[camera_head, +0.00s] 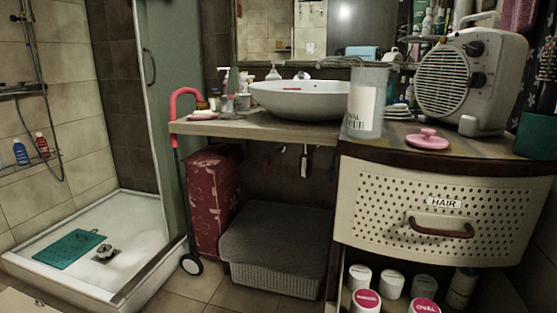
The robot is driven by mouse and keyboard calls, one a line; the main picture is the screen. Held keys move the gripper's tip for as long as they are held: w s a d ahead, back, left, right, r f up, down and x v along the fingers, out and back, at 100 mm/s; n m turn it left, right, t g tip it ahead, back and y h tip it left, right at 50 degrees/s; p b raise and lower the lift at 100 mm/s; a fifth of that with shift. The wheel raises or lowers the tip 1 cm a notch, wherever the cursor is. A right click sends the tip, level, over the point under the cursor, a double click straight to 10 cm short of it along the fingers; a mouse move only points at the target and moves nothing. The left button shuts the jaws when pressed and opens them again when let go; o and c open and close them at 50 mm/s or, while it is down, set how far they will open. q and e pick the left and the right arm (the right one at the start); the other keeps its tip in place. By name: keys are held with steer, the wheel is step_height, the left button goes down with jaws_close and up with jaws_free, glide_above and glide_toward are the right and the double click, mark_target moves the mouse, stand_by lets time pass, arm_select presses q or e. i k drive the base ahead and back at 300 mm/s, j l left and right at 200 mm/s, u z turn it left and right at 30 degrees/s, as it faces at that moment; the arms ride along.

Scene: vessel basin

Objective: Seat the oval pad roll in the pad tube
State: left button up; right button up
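The clear pad tube (365,103) stands upright on the counter's front edge, right of the basin, with a white label that reads in part "OVAL". Its pink lid-like disc with a knob (428,139) lies on the counter to its right. A roll with a pink top marked "OVAL" (425,305) stands in the space below the HAIR drawer, cut off by the bottom edge of the picture. Neither of my grippers is in view.
Beside the OVAL roll stand a pink-topped roll (367,299) and several white-topped ones. The HAIR drawer (440,210) is above them. A fan heater (473,77) stands on the counter right of the lid. A grey-lidded basket (275,250) sits under the basin (300,100).

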mark_target(368, 89)
steer(key=z, duration=0.35)
steer(key=l+z, duration=0.1)
steer(key=z, duration=0.25)
steer(key=i+z, duration=0.1)
steer(key=z, duration=0.25)
steer(key=i+j+z, duration=0.1)
steer(key=j, duration=0.25)
steer(key=i+j+z, duration=0.1)
steer(key=j, duration=0.25)
steer(key=i+j+z, duration=0.1)
steer(key=j, duration=0.3)
steer(key=i+j+z, duration=0.1)
steer(key=j, duration=0.3)
steer(key=i+j+z, duration=0.1)
steer(key=j, duration=0.25)
steer(key=l+z, duration=0.3)
steer(key=z, duration=0.2)
